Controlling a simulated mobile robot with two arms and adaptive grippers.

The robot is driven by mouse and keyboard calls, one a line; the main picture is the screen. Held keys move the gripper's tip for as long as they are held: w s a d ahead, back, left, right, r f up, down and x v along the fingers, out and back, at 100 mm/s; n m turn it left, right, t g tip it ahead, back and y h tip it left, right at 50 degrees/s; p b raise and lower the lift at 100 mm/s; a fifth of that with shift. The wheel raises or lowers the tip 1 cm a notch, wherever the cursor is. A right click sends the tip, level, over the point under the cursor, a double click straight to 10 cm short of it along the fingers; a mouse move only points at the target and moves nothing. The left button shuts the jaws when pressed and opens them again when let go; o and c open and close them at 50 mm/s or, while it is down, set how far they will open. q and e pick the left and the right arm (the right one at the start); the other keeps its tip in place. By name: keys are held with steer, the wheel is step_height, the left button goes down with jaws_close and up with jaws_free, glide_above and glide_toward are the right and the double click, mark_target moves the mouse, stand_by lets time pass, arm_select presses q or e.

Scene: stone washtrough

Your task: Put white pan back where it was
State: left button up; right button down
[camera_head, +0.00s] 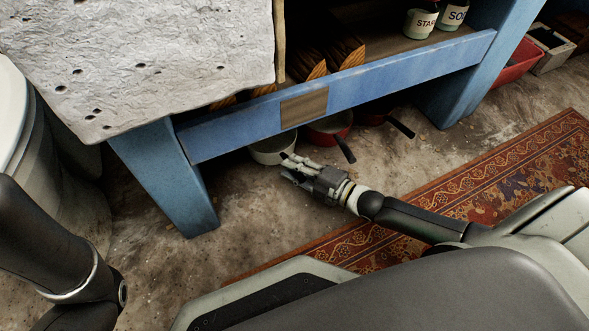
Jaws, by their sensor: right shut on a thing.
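The white pan (264,153) is low near the floor, under the front blue rail at the left end of the underside. Its rim and side show in part; the rail hides its back. My right gripper (290,167) is at the near right side of the pan, shut on it, with its fingers covering where the handle would be. Whether the pan's base touches the floor cannot be told. My left arm shows at the lower left, but its gripper is outside the view.
A red pan (328,131) and a darker red pan (371,117) stand to the right under the blue bench frame (350,91), their dark handles pointing outward. A blue leg (171,180) stands left of the white pan. A patterned rug (478,183) lies on the open floor.

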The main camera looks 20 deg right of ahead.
steer(key=shift+r, duration=0.15)
steer(key=c, duration=1.3)
jaws_free()
steer(key=shift+f, duration=0.25)
